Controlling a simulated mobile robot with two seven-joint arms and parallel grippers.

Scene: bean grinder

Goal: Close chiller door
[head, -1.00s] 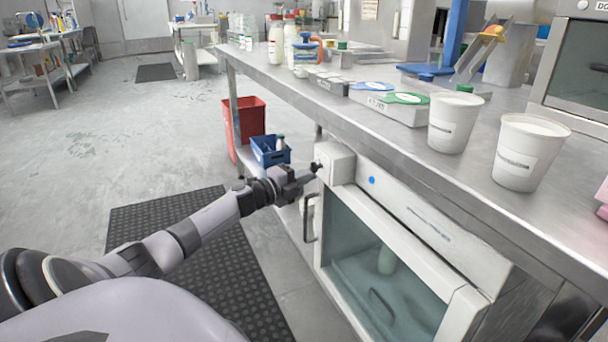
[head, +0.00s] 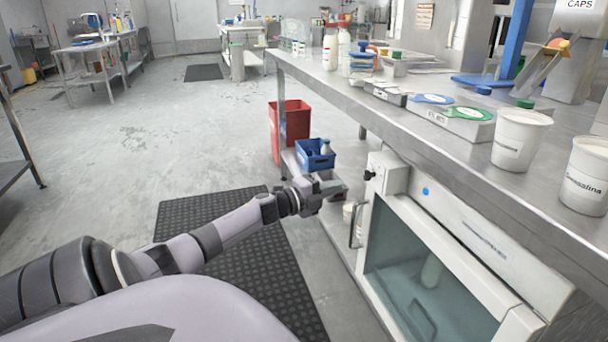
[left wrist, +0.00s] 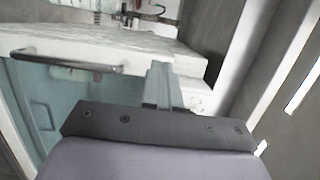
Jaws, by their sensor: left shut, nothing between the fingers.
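The white chiller (head: 470,215) stands under the steel counter at the right. Its glass door (head: 425,270) looks shut or nearly so; a small gap cannot be ruled out. The door's bar handle (head: 355,225) is on its left side. In the left wrist view the handle (left wrist: 68,61) crosses the upper left, with the greenish glass below it. My left gripper (head: 343,190) is shut and empty, just left of the chiller's upper left corner, apart from the dark knob there. Its closed fingers (left wrist: 163,80) also show in the left wrist view. My right gripper is not in view.
White cups (head: 520,138) and several bottles stand on the steel counter (head: 420,140) above the chiller. A blue crate (head: 315,155) and a red bin (head: 290,130) are behind my left gripper. A black mat (head: 240,270) lies on the floor, with free floor to the left.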

